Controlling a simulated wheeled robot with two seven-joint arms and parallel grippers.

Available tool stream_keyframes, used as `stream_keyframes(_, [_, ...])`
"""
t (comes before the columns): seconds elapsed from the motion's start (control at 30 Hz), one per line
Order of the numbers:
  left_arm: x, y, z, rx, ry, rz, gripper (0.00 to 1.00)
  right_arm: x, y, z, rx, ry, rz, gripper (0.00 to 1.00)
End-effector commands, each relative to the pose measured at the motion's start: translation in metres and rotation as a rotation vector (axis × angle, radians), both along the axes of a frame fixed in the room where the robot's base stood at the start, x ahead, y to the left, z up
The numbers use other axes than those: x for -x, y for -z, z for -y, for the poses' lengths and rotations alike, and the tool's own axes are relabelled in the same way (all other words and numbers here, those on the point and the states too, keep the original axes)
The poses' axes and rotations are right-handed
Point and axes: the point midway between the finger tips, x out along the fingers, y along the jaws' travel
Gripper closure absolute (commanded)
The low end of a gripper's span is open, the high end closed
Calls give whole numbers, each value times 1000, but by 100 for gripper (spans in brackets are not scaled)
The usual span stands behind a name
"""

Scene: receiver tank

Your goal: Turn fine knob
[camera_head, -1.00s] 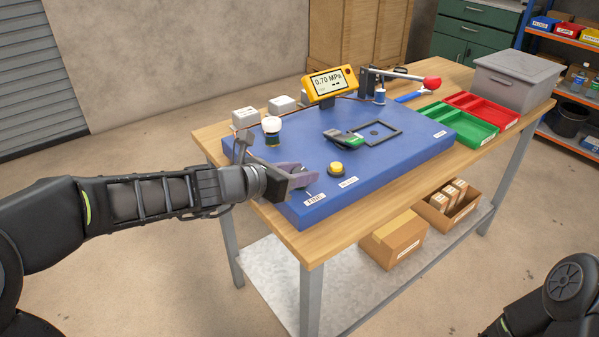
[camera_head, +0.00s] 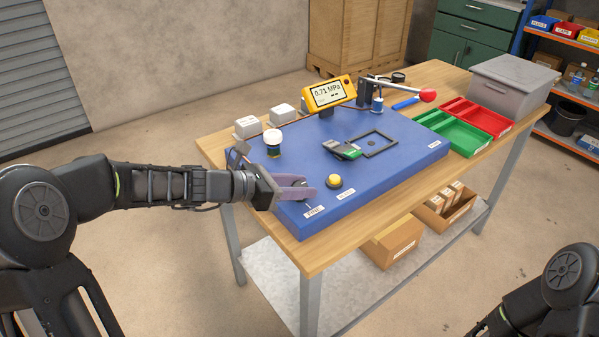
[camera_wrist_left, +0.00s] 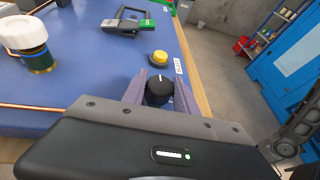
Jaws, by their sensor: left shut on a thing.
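The fine knob (camera_wrist_left: 159,90) is a black round knob with a white pointer line, seen in the left wrist view near the front edge of the blue panel (camera_head: 400,163). My left gripper (camera_wrist_left: 158,84) is shut on the knob, one purple finger on each side. In the head view my left gripper (camera_head: 303,189) comes in from the left at the panel's front left corner and hides the knob. A FINE label (camera_head: 314,211) lies just in front of it. A yellow gauge (camera_head: 329,93) reads 0.71 MPa. My right gripper is not in view.
A yellow button (camera_head: 334,182) stands right of the gripper. A white-capped fitting (camera_head: 272,142) stands behind it. A black and green device (camera_head: 342,149), a red-knobbed lever (camera_head: 427,95) and green (camera_head: 457,137) and red (camera_head: 476,117) trays sit farther right.

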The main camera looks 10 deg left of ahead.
Motion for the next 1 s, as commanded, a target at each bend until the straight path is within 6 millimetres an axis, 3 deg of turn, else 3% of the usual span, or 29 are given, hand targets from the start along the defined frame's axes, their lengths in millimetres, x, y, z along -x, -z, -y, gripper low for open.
stream_keyframes(0.03, [-1, -7, 0, 3, 41, -5, 100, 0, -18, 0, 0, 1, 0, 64])
stream_keyframes(0.1, [-1, -7, 0, 2, 105, -6, 100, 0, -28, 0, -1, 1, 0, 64])
stream_keyframes(0.4, [-1, -3, 0, 3, 350, -3, 100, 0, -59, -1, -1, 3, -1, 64])
stream_keyframes(0.7, [0, -1, 0, 1, 488, -1, 100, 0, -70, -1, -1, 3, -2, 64])
stream_keyframes(1.0, [0, 0, 0, 2, 514, 0, 100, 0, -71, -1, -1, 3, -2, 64])
